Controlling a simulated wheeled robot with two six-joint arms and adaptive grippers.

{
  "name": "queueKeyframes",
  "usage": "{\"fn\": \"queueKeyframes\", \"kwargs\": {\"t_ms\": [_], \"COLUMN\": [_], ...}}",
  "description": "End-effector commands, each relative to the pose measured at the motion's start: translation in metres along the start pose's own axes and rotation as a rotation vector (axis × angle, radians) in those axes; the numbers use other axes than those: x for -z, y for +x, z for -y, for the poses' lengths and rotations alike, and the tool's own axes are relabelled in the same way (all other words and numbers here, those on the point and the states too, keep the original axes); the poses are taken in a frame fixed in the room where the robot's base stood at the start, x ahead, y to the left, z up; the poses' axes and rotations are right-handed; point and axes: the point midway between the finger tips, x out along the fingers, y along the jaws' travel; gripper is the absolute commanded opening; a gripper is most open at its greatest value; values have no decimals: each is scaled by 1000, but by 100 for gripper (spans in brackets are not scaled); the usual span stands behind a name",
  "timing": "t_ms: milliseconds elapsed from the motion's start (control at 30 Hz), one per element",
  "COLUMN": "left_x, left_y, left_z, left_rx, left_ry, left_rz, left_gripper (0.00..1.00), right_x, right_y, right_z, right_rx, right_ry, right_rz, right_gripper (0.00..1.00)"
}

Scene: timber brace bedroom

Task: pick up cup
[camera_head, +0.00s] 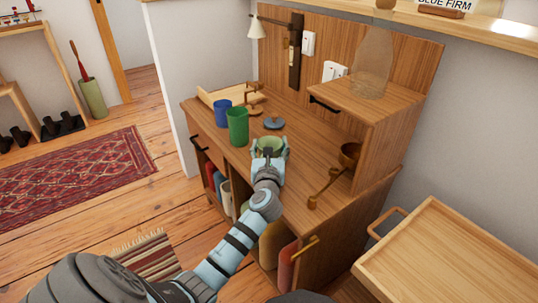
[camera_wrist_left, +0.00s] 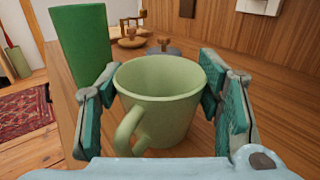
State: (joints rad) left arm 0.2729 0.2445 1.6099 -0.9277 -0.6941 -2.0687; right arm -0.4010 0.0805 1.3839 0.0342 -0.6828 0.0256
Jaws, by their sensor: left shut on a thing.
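A pale green cup (camera_head: 269,143) is on the wooden cabinet top, between the fingers of my left gripper (camera_head: 268,153). In the left wrist view the cup (camera_wrist_left: 160,95) is upright, with its handle toward the camera and its inside empty. My left gripper (camera_wrist_left: 162,108) is shut on it, one finger pad at each side. Its base is partly hidden, so I cannot tell whether it touches the wood. A taller dark green cup (camera_head: 238,126) stands just left of it, with a blue cup (camera_head: 222,113) beyond. My right gripper is not in view.
A brass-coloured pan (camera_head: 348,158) with a long handle lies to the right of the cup. A clear bottle (camera_head: 373,68) stands on the raised shelf. A wooden tray (camera_head: 450,258) is at the lower right.

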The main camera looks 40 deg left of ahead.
Motion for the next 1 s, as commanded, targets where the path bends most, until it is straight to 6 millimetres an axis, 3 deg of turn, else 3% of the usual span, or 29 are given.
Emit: {"fn": "queueKeyframes", "kwargs": {"t_ms": [367,567,633,700,867,1000], "left_x": [-3,-23,-41,-82,-158,-217], "left_y": [0,0,0,0,0,0], "left_z": [0,0,0,0,0,0], "left_rx": [0,1,1,1,1,1], "left_ry": [0,0,-1,-2,-3,-2], "left_rz": [0,3,3,5,5,5], "left_gripper": [25,25,25,25,25,25], "right_x": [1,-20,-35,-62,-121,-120], "right_y": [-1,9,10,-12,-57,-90], "right_z": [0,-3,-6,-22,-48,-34], "right_rx": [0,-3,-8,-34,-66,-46], "right_ry": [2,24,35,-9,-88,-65], "right_rz": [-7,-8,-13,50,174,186], "right_gripper": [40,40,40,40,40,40]}}
